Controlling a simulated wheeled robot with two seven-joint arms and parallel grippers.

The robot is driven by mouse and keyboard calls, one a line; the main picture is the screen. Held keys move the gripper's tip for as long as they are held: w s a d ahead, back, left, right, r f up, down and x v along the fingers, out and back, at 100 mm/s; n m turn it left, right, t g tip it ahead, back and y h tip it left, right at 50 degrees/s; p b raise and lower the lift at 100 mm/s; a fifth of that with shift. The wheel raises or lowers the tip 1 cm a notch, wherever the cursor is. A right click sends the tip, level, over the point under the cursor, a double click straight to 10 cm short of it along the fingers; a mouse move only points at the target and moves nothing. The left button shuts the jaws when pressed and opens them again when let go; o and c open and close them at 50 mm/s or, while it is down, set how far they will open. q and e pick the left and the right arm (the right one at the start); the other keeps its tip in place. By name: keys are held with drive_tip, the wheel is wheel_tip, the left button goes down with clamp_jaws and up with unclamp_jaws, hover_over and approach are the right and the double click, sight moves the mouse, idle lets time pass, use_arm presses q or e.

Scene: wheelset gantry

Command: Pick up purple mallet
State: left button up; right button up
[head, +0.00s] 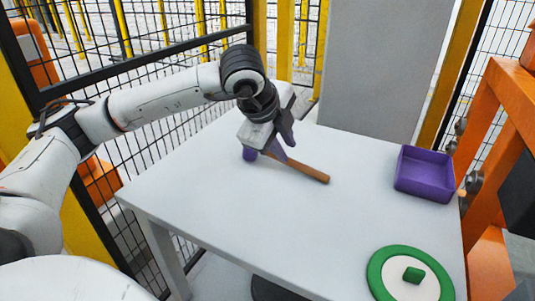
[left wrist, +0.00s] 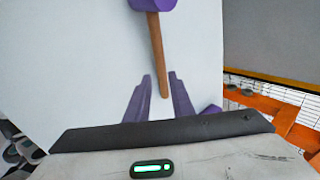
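The purple mallet lies on the white table, its purple head (head: 249,155) at the left and its brown handle (head: 308,171) pointing right. In the left wrist view the purple head (left wrist: 152,4) is cut off by the top edge, and the handle (left wrist: 157,50) runs down towards my fingers. My left gripper (head: 287,152) is over the mallet and hides part of the handle near the head. In the left wrist view my left gripper (left wrist: 160,78) is open, with one finger on each side of the handle's line. Contact is not visible. My right gripper is out of view.
The white table (head: 220,210) has free room at its front and left. A purple open tray (head: 427,190) stands at the right. An orange frame (head: 485,130) borders the right side.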

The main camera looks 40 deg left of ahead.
sight(292, 161)
use_arm(q)
drive_tip(key=x, duration=0.8)
drive_tip(key=shift+w+a+f, duration=0.1)
drive_tip(key=shift+a+f, duration=0.05)
drive_tip(key=shift+a, duration=0.1)
clamp_jaws()
